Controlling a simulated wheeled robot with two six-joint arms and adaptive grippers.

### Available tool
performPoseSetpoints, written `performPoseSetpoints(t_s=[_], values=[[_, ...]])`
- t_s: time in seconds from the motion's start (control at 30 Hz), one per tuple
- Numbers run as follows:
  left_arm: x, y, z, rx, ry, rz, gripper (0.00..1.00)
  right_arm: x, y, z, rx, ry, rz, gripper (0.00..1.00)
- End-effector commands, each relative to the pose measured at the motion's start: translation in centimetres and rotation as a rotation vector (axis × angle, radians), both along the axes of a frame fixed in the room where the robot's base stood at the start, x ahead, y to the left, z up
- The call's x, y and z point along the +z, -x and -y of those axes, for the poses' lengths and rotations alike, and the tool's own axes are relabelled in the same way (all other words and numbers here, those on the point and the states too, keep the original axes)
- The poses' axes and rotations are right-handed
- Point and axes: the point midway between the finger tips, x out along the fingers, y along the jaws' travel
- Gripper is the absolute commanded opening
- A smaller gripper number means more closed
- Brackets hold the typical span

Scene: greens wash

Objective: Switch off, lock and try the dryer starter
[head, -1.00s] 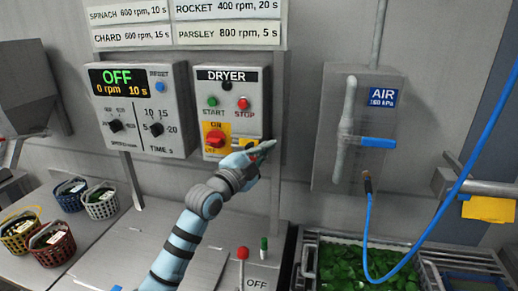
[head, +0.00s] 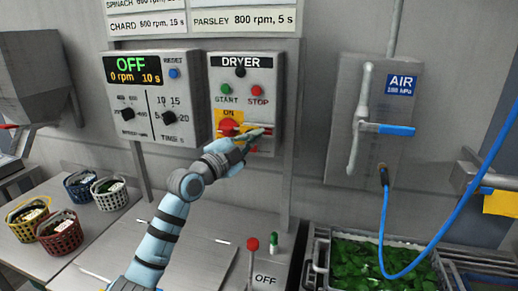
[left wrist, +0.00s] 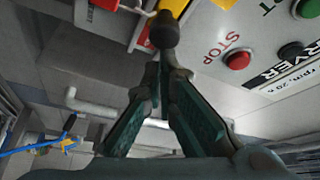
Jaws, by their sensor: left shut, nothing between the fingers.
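The grey dryer starter (head: 273,80) hangs on the wall with a green START button (head: 227,90) and a red STOP button (head: 256,90). Its red rotary switch (head: 227,125) sits on a yellow plate marked ON. My left arm hides the plate's lower part, so I cannot tell the switch's setting. My left gripper (head: 264,133) is shut and empty in front of the box's lower right. In the left wrist view, its fingers meet beside a dark rounded part (left wrist: 165,32) that I cannot identify; contact is unclear. My right gripper is not in view.
The spinner panel (head: 185,130) left of the starter reads OFF, 0 rpm. An air valve box (head: 345,150) with a blue hose is at right. A red-topped lever (head: 252,245) and a green-capped object (head: 273,243) stand below. Several baskets are at left; greens fill a tray at lower right.

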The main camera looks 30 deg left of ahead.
Motion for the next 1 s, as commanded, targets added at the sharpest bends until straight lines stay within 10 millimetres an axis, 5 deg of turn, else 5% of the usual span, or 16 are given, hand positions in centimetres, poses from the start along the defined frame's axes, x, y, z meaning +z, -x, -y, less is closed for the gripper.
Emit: performPoseSetpoints(t_s=[0.37, 0.6, 0.8, 1.0], values=[[0.6, 0.0, 0.2, 0.003, -0.001, -0.003, 0.00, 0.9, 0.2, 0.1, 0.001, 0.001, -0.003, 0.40], [3.0, 0.4, 3.1, 0.013, 0.000, -0.003, 0.00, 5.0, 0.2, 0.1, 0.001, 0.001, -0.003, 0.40], [0.7, 6.5, 1.3, 0.019, -0.014, -0.004, 0.00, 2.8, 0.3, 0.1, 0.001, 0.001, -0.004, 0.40], [0.4, 9.6, 0.7, 0.018, -0.007, -0.003, 0.00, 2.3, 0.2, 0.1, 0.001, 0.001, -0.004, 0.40]])
